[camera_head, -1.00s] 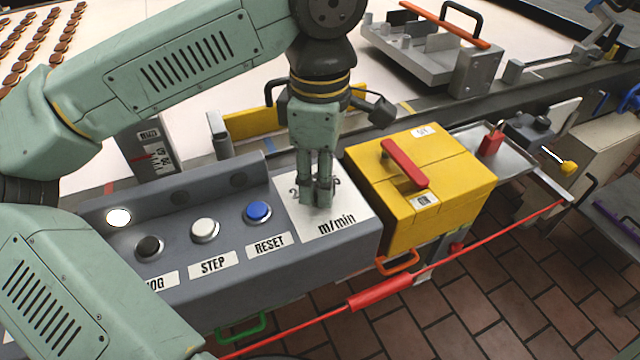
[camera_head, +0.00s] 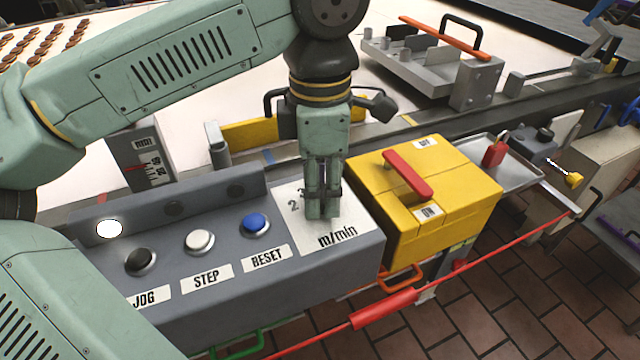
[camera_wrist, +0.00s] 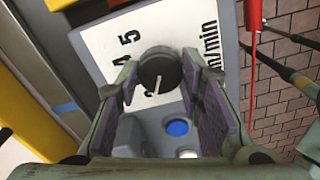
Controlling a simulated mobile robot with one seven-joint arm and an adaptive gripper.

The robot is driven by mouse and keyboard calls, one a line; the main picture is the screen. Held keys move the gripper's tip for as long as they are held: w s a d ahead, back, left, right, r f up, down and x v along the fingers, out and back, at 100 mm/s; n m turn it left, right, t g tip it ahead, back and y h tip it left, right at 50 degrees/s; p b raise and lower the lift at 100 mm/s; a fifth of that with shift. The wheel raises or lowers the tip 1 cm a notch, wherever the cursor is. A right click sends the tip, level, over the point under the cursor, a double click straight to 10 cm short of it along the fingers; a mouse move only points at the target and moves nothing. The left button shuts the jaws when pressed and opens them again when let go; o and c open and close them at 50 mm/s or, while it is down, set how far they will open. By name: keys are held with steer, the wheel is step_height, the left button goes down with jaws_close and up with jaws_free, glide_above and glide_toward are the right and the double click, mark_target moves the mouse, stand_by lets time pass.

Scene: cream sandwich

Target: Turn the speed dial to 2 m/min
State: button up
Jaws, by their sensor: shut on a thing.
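The speed dial (camera_wrist: 160,68) is a round black knob with a white pointer line, on a white plate (camera_wrist: 100,45) marked "m/min". My gripper (camera_head: 322,208) points down over the plate and hides the dial in the head view. In the wrist view my gripper (camera_wrist: 160,95) has its two fingers on either side of the knob, shut on it. The pointer line points toward the bottom of the wrist picture. The figures 5 and 4 show left of the knob; the mark by the pointer is partly hidden. In the head view a 2 and a 3 show left of my fingers.
Left of the plate, the grey panel (camera_head: 330,262) carries black (camera_head: 140,260), white (camera_head: 199,241) and blue (camera_head: 255,224) buttons. A yellow box (camera_head: 460,205) with a red handle stands close on the right. A red bar (camera_head: 385,309) runs along the front.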

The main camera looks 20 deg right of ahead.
steer(key=o, duration=1.2)
steer(key=shift+c, duration=0.2)
step_height(320, 180, up, 12)
